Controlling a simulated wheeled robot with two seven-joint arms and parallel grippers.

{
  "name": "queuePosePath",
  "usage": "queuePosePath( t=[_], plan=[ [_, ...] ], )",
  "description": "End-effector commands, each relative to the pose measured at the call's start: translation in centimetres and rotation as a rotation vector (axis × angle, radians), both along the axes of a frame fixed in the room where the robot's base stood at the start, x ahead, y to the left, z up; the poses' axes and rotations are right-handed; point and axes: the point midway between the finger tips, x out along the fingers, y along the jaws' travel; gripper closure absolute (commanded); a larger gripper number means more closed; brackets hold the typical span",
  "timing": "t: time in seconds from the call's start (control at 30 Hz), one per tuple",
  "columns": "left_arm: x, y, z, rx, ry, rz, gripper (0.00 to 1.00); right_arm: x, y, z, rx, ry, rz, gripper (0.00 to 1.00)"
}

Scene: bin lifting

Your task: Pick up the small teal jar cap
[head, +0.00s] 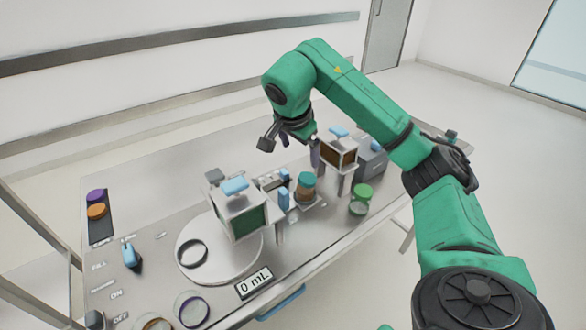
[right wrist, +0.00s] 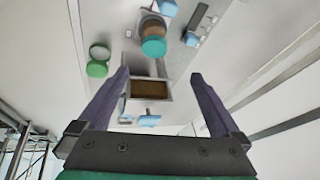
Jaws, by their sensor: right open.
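The small teal jar cap (head: 306,177) sits on top of a jar (head: 305,193) with brown contents, near the middle of the bench. The teal cap also shows in the right wrist view (right wrist: 154,47), beyond my fingertips. My right gripper (head: 300,153) hangs above the back part of the bench, behind the jar in the head view. It also shows in the right wrist view (right wrist: 160,78), where its two fingers are spread apart with nothing held between them. The cap is clear of both fingers. My left gripper is not in view.
A round plate (head: 220,265) with a dark ring is at the left. A scale display reads 0 mL.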

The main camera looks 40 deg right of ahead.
Motion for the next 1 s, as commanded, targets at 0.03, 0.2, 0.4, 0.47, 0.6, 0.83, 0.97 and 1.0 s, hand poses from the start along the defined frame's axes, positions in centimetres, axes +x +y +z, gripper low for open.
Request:
queuePosePath(
  t=[0.03, 0.2, 0.4, 0.47, 0.6, 0.83, 0.97, 1.0],
  plan=[
    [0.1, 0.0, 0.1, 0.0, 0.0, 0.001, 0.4, 0.1, -0.2, -0.4, -0.001, 0.004, -0.001, 0.0],
    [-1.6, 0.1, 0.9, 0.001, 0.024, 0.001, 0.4, 1.0, -1.5, -3.9, 0.0, 0.008, -0.003, 0.0],
    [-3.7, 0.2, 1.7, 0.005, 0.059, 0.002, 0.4, 2.1, -2.8, -7.7, 0.002, 0.003, -0.001, 0.0],
    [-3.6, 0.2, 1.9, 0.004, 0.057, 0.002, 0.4, 2.3, -3.1, -8.3, 0.002, 0.002, 0.0, 0.0],
    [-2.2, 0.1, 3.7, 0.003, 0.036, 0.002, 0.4, 2.8, -3.8, -10.3, 0.003, 0.007, -0.001, 0.0],
    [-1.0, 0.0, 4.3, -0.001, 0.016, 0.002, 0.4, 3.6, -4.7, -13.1, 0.001, -0.001, 0.0, 0.0],
    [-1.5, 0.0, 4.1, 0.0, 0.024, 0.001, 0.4, 3.6, -4.7, -13.2, 0.0, -0.002, 0.001, 0.0],
    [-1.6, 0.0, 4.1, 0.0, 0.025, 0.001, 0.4, 3.6, -4.7, -13.2, 0.001, -0.002, 0.0, 0.11]
  ],
)
